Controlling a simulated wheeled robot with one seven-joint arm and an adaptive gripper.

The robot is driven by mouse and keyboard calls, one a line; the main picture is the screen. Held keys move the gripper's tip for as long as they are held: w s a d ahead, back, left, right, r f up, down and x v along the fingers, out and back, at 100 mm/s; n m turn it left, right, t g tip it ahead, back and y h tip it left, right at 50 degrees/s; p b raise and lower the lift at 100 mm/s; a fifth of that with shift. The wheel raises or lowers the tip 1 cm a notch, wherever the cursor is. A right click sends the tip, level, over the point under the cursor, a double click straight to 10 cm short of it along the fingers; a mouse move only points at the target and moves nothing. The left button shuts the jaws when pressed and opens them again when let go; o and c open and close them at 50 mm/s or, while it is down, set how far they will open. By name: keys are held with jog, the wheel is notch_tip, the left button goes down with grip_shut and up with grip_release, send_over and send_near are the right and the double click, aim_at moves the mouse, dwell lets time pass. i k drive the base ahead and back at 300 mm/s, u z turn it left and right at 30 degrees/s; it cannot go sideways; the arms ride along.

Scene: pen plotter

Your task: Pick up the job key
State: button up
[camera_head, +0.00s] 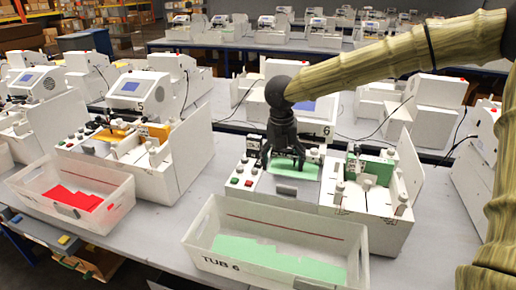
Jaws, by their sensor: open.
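My gripper (283,162) is black and points down over the front panel of the pen plotter (315,192) marked 6. Its fingers are apart, close above or at the panel's small green surface (292,170). Whether they touch anything there is too small to tell. I cannot make out the job key; it may be hidden behind the fingers or be too small to see. The panel has red and green buttons (240,179) to the left of my gripper.
A white tub (355,254) labelled TUB 6, with green sheets, stands in front of the plotter. Another tub (124,214) with red sheets stands left, before a second plotter (150,150). Green parts (372,166) and upright posts stand right of my gripper. More machines fill tables behind.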

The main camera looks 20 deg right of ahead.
aim_at(254, 143)
jog(key=i, duration=1)
